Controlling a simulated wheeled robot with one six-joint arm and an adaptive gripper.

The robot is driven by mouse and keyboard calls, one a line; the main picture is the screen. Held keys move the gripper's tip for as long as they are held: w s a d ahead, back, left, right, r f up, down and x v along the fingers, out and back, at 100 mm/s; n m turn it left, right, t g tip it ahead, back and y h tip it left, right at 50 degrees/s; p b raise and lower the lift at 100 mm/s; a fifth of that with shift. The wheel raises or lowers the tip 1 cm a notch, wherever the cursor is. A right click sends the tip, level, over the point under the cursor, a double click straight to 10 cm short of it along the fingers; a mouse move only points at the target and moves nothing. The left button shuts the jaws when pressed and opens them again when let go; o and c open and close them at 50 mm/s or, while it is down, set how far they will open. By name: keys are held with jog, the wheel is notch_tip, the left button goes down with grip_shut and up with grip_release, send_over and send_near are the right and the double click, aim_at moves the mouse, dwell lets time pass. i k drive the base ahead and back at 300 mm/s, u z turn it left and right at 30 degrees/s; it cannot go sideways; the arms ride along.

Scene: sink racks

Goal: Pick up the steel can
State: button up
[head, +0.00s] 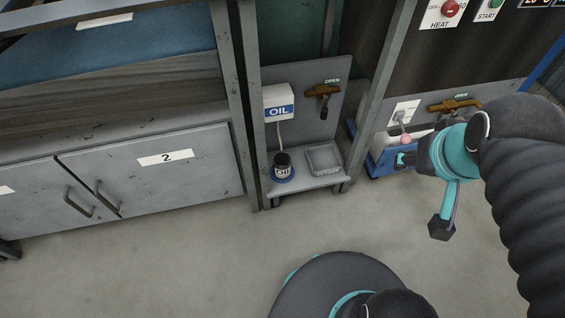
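A small dark can (282,165) with a pale label stands upright on a blue round base at the left of a low grey shelf; I cannot tell for sure that it is the steel can. A square grey metal container (323,159) sits to its right on the same shelf. My gripper (422,194) is to the right of both, in front of the blue bin. Its two teal fingers with dark tips are spread wide apart, with nothing seen between them. It is apart from the can.
The shelf (312,185) stands between grey metal posts. An OIL box (279,103) with a thin tube hangs above the can, beside a brown valve handle (322,91). A blue bin (379,160) is at right. Cabinet doors (150,175) are at left. Floor in front is clear.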

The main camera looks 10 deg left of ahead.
aim_at(281, 161)
jog(key=z, duration=2.05)
jog(key=k, duration=0.8)
jog(key=u, duration=1.75)
